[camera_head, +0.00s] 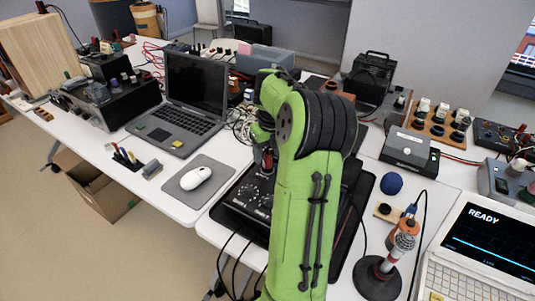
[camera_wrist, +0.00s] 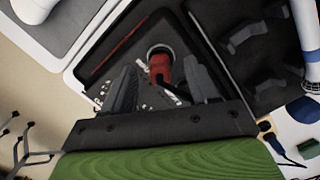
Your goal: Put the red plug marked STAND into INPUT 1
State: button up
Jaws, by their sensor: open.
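A red plug (camera_wrist: 162,69) with a dark round end shows between the two fingers of my gripper (camera_wrist: 160,75) in the wrist view. The fingers are spread, with a gap on each side of the plug. A small red part (camera_head: 268,160), likely the same plug, shows beside my arm in the head view. It is over a black box with knobs (camera_head: 243,205), which my arm partly covers. No STAND or INPUT 1 marking is readable in either view.
A black tray (camera_wrist: 245,75) with grey shapes lies to the right in the wrist view. In the head view, a mouse (camera_head: 196,178) on a grey pad, a laptop (camera_head: 190,95), a microphone (camera_head: 403,243) on a stand and a white laptop reading READY (camera_head: 480,255) surround my arm. Cables hang at the front edge.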

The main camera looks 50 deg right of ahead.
notch_tip(320, 180, up, 14)
jog(key=s+p, duration=0.2)
jog(key=p, duration=0.2)
jog(key=shift+a, duration=0.45)
jog(key=shift+f, duration=0.1)
